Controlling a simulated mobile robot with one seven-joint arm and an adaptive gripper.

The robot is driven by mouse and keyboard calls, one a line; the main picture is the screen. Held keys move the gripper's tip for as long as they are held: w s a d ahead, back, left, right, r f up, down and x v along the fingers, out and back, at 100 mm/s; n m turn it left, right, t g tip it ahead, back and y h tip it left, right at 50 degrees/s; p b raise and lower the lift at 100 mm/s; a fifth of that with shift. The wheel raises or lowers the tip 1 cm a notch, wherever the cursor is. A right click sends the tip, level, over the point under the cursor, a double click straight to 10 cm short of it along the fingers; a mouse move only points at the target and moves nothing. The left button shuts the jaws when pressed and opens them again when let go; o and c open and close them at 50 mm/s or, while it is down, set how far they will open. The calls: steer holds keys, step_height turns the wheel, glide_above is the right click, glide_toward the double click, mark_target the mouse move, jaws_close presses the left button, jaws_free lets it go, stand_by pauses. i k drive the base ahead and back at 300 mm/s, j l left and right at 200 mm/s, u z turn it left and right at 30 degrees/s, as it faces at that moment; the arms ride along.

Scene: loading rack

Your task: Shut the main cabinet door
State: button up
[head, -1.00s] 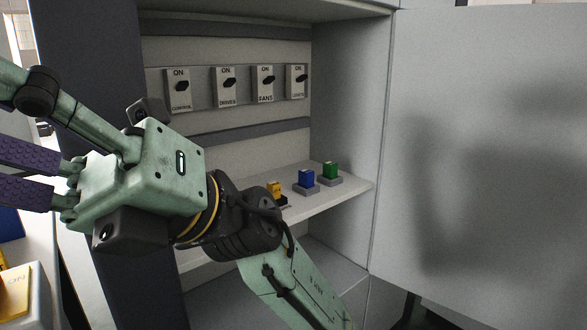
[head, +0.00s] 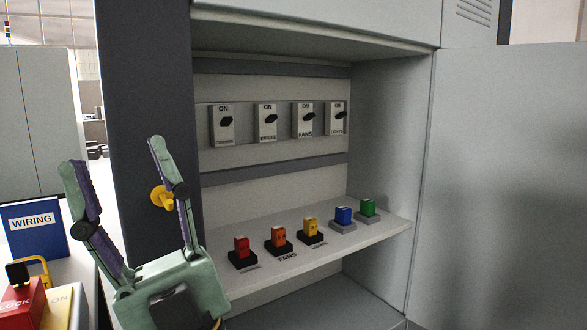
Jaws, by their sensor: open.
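The main cabinet door (head: 510,190) is the large grey panel at the right of the head view. It stands open, hinged at the cabinet's right side. The cabinet (head: 385,140) interior is exposed, with switches on its back wall and a shelf below. My gripper (head: 115,153) is at the lower left, fingers pointing up, spread apart and empty. It is in front of the dark left side of the cabinet, far from the door. A yellow knob (head: 162,197) shows beside its right finger; I cannot tell whether they touch.
The shelf (head: 378,232) holds several coloured blocks, among them a red one (head: 242,247) and a green one (head: 368,207). At the left, a table carries a blue wiring binder (head: 31,227) and a red lock box (head: 22,303). Open floor shows behind the table.

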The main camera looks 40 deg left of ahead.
mark_target(501, 245)
steer(key=i+l+z, duration=0.2)
steer(key=l, duration=0.3)
steer(key=i+l+z, duration=0.25)
steer(key=l, duration=0.2)
steer(key=i+l+z, duration=0.2)
steer(key=l, duration=0.2)
steer(key=i+l+z, duration=0.25)
steer(key=l, duration=0.15)
steer(key=i+j+z, duration=0.2)
steer(key=j, duration=0.25)
